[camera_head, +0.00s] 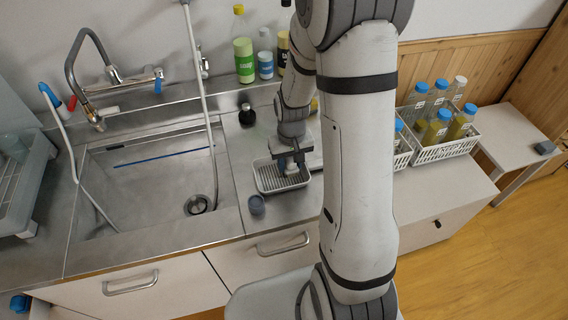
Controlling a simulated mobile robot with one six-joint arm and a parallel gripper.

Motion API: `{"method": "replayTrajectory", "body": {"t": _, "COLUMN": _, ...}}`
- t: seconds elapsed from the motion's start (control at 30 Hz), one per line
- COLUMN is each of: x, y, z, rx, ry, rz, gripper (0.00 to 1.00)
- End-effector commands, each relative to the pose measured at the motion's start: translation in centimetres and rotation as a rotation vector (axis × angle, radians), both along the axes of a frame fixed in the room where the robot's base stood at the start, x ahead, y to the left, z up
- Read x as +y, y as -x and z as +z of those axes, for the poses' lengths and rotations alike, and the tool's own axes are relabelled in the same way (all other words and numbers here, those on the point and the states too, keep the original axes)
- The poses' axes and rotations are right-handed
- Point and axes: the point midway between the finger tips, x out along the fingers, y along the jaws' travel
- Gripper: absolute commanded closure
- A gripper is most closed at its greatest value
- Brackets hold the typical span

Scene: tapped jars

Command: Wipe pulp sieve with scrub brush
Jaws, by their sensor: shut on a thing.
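My gripper (290,165) is in the middle of the picture, pointing down over a small pale tray (266,188) with a ridged floor on the steel counter. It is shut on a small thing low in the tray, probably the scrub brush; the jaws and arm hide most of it. I cannot tell whether the thing touches the tray's floor. I cannot make out the pulp sieve for certain; the ridged tray is the nearest thing in shape. My arm covers part of the counter to the right.
The sink basin (150,185) with tap (90,75) and hanging hoses lies left. Bottles (244,60) line the wall. A white crate (447,148) of blue-capped jars stands right.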

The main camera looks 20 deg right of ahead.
Motion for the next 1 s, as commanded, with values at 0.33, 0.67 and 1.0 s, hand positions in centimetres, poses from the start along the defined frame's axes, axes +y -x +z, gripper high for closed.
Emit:
{"method": "replayTrajectory", "body": {"t": 0.33, "x": -2.9, "y": -0.2, "z": -0.1, "rx": 0.0, "ry": 0.0, "rz": -0.002, "gripper": 0.82}}
{"method": "replayTrajectory", "body": {"t": 0.67, "x": -3.2, "y": -0.2, "z": 0.0, "rx": 0.0, "ry": 0.0, "rz": 0.001, "gripper": 0.82}}
{"method": "replayTrajectory", "body": {"t": 1.0, "x": -3.2, "y": -0.2, "z": -0.2, "rx": 0.0, "ry": 0.0, "rz": 0.0, "gripper": 0.82}}
